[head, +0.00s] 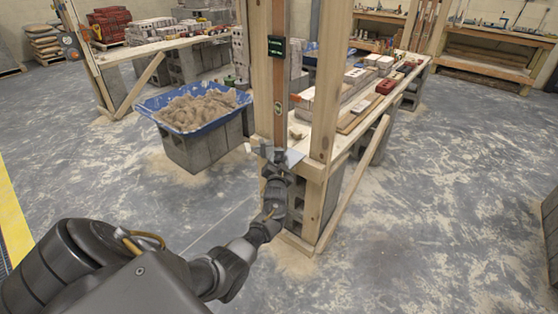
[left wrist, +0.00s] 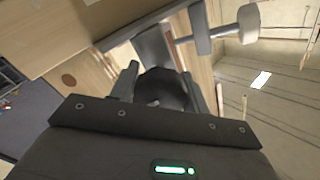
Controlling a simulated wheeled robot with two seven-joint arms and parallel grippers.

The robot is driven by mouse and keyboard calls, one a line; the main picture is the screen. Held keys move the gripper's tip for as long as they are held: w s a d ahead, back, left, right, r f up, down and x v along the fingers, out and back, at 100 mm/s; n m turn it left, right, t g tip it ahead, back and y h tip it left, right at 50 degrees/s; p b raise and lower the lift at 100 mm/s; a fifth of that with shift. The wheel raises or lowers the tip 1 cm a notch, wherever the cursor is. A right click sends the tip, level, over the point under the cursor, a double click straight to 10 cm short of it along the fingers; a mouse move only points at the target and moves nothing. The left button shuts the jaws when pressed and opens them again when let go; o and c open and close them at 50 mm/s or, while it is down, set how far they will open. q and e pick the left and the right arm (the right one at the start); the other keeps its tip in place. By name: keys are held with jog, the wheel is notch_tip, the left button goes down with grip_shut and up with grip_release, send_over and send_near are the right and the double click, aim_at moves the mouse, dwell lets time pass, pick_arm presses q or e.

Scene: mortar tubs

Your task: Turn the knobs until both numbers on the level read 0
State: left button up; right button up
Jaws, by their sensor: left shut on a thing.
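The level (head: 278,95) stands upright against a wooden post of the frame. Its small dark display (head: 277,47) shows green marks, too small to read. My left gripper (head: 273,157) is at the foot of the level. In the left wrist view its fingers (left wrist: 163,88) are closed around a dark round knob (left wrist: 160,84). A grey part with a pale round end (left wrist: 249,23) sticks out just beyond the fingers, and I cannot tell if it is another knob. In the head view my gripper and wrist hide the held knob. My right gripper is not in view.
A blue tub (head: 222,122) of sand-coloured mortar stands on grey blocks (head: 190,150) to the left. A plank bench (head: 345,135) with bricks runs back to the right. Wooden posts and a slanted brace (head: 357,180) stand close to my arm. The right floor is open.

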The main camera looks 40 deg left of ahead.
pick_arm(q)
jog(key=shift+s+f+m, duration=0.1)
jog(key=shift+f+m, duration=0.15)
jog(key=shift+m, duration=0.05)
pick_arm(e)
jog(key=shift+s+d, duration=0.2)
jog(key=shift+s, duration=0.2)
pick_arm(q)
jog(key=o, duration=0.9)
jog(key=shift+o, duration=0.4)
jog(key=shift+r, duration=0.1)
